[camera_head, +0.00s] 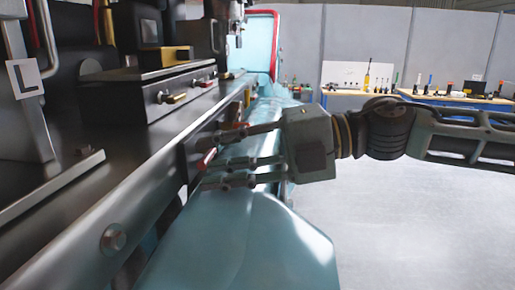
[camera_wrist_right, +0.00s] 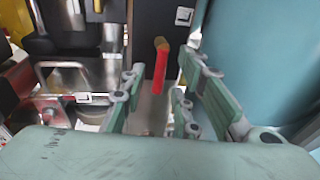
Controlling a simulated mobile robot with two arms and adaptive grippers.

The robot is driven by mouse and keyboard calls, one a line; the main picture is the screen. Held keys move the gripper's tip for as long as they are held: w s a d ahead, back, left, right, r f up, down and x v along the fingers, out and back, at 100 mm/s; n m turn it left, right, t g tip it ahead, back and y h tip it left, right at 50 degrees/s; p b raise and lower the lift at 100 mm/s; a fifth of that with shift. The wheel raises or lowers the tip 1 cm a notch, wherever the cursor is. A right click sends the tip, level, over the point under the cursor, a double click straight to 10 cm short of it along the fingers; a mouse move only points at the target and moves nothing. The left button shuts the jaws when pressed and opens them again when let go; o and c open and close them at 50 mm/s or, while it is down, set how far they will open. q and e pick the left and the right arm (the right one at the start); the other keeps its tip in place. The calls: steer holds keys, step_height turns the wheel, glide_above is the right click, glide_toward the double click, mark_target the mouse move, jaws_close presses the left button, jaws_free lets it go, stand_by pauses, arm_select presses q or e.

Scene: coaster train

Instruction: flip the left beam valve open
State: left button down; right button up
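A red valve handle (camera_head: 206,160) sticks out from a dark plate on the side of the metal beam. In the right wrist view the red handle (camera_wrist_right: 160,66) has an orange-brown end and stands roughly upright in front of a dark panel. My right gripper (camera_head: 205,162) reaches in from the right, its fingertips at the handle. In the right wrist view my right gripper (camera_wrist_right: 158,92) has its fingers spread, one side on each side of the handle, with visible gaps. Whether any finger touches it I cannot tell. My left gripper is out of view.
The long metal beam (camera_head: 135,190) runs along the left. A block with small yellow and red handles (camera_head: 150,97) sits on top. A teal body (camera_head: 240,245) lies below my gripper. Grey floor (camera_head: 410,230) is clear at right; tool tables (camera_head: 350,92) stand at the back.

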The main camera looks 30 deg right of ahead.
steer(key=v, duration=1.1)
steer(key=shift+d, duration=0.25)
steer(key=shift+s, duration=0.15)
stand_by(0.4)
